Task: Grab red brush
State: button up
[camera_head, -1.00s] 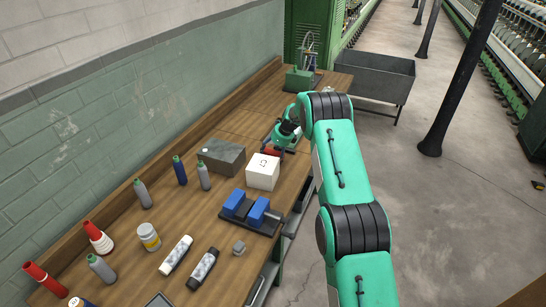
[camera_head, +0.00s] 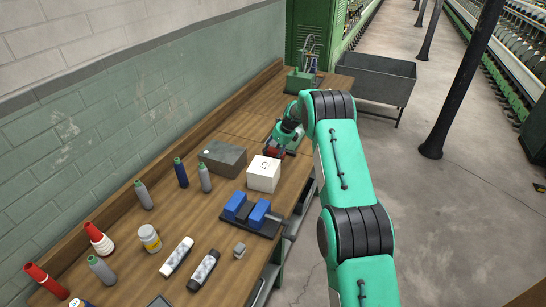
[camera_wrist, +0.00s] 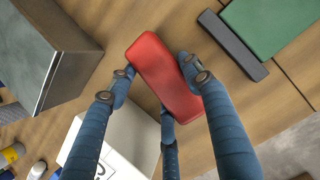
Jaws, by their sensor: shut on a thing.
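The red brush (camera_wrist: 166,76) shows in the wrist view as a rounded red block between the blue fingers of my gripper (camera_wrist: 160,85). The fingers press on its two long sides, and a third finger is below it. My gripper is shut on it. Whether the brush clears the wooden bench is hard to tell. In the head view the red brush (camera_head: 272,152) is a small patch under my wrist, behind the white box, mostly hidden by my arm.
A white box (camera_head: 264,174) and a grey block (camera_head: 223,158) stand close to my gripper. Blue blocks (camera_head: 235,205) sit on a dark tray nearer. Bottles and cones line the bench. A green and dark object (camera_wrist: 270,30) lies beside the brush in the wrist view.

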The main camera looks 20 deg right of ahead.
aim_at(273, 151)
notch_tip(273, 151, up, 8)
jog(key=shift+f, duration=0.1)
